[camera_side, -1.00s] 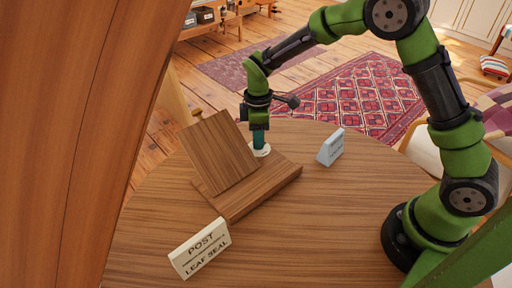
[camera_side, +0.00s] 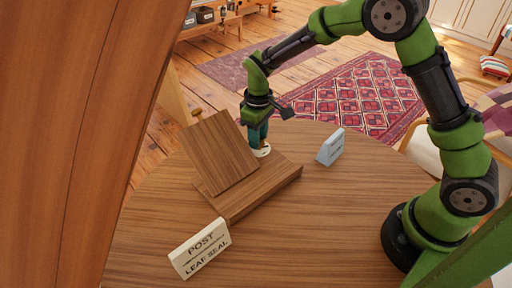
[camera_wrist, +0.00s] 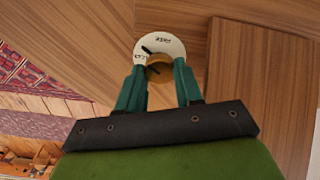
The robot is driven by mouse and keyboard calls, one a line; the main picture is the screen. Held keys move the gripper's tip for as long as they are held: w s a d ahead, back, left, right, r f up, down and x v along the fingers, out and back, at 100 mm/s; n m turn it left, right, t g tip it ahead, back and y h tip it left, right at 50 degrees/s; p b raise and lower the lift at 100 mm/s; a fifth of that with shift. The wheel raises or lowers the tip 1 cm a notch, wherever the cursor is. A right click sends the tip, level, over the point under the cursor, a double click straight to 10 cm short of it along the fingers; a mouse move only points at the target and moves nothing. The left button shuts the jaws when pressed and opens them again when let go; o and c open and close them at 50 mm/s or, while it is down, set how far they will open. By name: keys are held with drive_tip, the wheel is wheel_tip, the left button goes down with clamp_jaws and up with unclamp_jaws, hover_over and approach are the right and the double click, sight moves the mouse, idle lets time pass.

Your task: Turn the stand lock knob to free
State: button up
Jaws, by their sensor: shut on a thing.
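The stand lock knob (camera_wrist: 158,69) is a brass-coloured knob at the middle of a white dial disc (camera_wrist: 173,46) in the wrist view. The disc carries small dark lettering at its top and left, and a dark mark beside the knob. My gripper (camera_wrist: 159,70) is shut on the knob, with one teal finger on each side. In the side view my gripper (camera_side: 258,143) points down at the disc (camera_side: 263,152), and its fingers hide the knob. The wooden stand (camera_side: 265,187), with its tilted board, is just left of the gripper.
A cream block (camera_side: 199,247) reading "POST" and "LEAF SEAL" stands at the front of the round table (camera_side: 320,225). A small pale-blue sign (camera_side: 330,147) stands right of the gripper. A large wooden panel (camera_side: 80,130) fills the left. The table's right-middle is clear.

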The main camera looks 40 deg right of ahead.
drive_tip(key=m, duration=0.5)
drive_tip(key=shift+r+m, duration=0.1)
drive_tip(key=shift+m, duration=0.2)
drive_tip(key=m, duration=0.5)
drive_tip(key=shift+d+m, duration=0.1)
drive_tip(key=shift+m, duration=0.3)
drive_tip(key=o, duration=1)
drive_tip(key=shift+o, duration=0.2)
wheel_tip(320, 180, up, 17)
